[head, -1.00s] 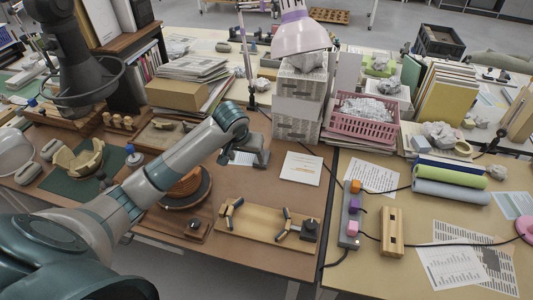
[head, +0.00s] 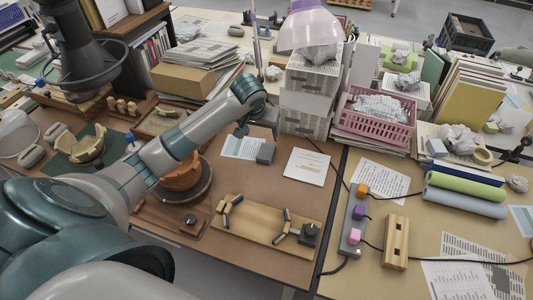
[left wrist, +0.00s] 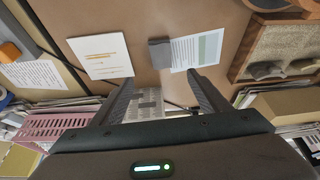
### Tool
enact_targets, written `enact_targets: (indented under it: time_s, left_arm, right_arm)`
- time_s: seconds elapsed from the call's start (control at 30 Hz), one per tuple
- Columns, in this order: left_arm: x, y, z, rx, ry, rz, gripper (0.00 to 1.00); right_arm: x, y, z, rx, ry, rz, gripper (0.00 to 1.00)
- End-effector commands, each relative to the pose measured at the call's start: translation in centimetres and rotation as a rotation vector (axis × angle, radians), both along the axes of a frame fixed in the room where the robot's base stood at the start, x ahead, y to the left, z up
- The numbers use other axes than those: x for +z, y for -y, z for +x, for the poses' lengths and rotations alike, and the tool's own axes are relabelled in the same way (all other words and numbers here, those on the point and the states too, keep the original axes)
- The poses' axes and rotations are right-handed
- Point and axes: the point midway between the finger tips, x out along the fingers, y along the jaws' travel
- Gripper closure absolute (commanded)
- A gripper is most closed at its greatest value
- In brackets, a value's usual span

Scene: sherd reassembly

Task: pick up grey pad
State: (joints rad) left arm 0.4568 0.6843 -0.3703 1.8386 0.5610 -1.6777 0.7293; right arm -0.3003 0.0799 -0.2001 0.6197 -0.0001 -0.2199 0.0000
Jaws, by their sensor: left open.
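The grey pad (head: 265,153) is a small dark-grey block lying on the brown table, beside a printed sheet with a pale green panel (head: 238,146). In the left wrist view the pad (left wrist: 160,54) shows beyond the fingertips, roughly between their lines and apart from them. My left gripper (head: 262,122) is above and behind the pad in the head view, partly hidden by its own wrist. In the left wrist view the gripper (left wrist: 157,77) is open, with nothing between its fingers. My right gripper does not show.
A white booklet (head: 307,166) lies right of the pad. Newspaper-covered boxes (head: 308,95) and a pink basket (head: 378,118) stand behind. A round turntable with a brown pot (head: 182,178) and a wooden board (head: 265,222) are nearer.

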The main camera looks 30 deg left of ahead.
Motion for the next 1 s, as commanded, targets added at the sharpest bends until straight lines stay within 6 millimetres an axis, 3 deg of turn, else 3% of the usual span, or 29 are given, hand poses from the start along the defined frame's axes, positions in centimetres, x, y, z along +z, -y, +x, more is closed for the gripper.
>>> enact_targets:
  time_s: [0.17,0.7,1.0]
  left_arm:
    - [-1.2,-0.1,0.5,0.0,-0.004,-0.001,0.31]
    - [-9.3,-1.1,3.7,0.0,-0.003,0.0,0.31]
    - [-11.1,-1.4,4.4,0.0,0.0,0.0,0.31]
  right_arm:
    - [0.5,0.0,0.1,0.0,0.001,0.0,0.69]
    - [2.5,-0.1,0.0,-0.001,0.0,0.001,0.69]
    - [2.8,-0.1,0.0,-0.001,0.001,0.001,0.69]
